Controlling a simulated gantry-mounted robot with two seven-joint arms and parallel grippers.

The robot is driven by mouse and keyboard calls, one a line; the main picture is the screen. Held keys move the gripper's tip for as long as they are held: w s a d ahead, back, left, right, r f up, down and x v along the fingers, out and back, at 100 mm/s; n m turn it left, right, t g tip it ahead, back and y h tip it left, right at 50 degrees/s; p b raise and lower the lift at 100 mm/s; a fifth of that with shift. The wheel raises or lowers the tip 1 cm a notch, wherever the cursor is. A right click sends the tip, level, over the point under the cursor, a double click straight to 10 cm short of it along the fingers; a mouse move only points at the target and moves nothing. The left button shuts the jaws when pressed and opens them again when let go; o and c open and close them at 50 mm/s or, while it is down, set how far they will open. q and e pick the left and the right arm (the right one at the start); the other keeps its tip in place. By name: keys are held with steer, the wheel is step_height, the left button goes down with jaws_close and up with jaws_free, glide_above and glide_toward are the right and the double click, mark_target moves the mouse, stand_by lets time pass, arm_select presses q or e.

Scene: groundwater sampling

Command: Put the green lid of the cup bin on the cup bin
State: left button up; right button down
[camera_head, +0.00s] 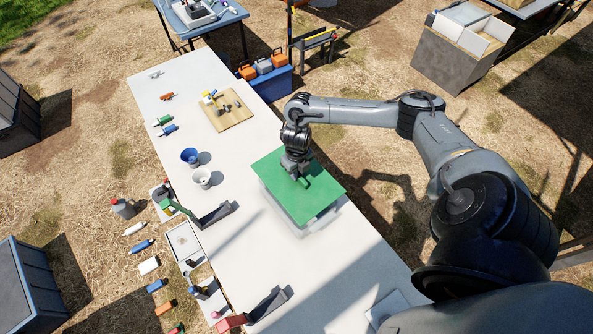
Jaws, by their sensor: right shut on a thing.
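The green lid (300,198) is a flat rectangle in the middle of the head view. My right gripper (300,177) points down on it and is shut on the green lid at its raised handle. The cup bin (315,222) is a pale, see-through box standing on the white table, directly under the lid. My left gripper is not in view.
The long white table (210,275) has a blue cup (190,156) and a white cup (202,178) left of the bin. A wooden board (226,112) with small items lies farther back. Racks with tools line the left edge. The table around the bin is clear.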

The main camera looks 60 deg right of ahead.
steer(key=shift+f+b, duration=1.55)
steer(key=shift+f, duration=0.4)
step_height(320, 180, down, 3)
steer(key=shift+r+b, duration=0.15)
steer(key=shift+b, duration=0.9)
steer(key=shift+f+b, duration=0.5)
steer(key=shift+f, duration=0.2)
steer(key=shift+f+b, duration=0.3)
steer(key=shift+f, duration=0.1)
steer(key=shift+f, duration=0.1)
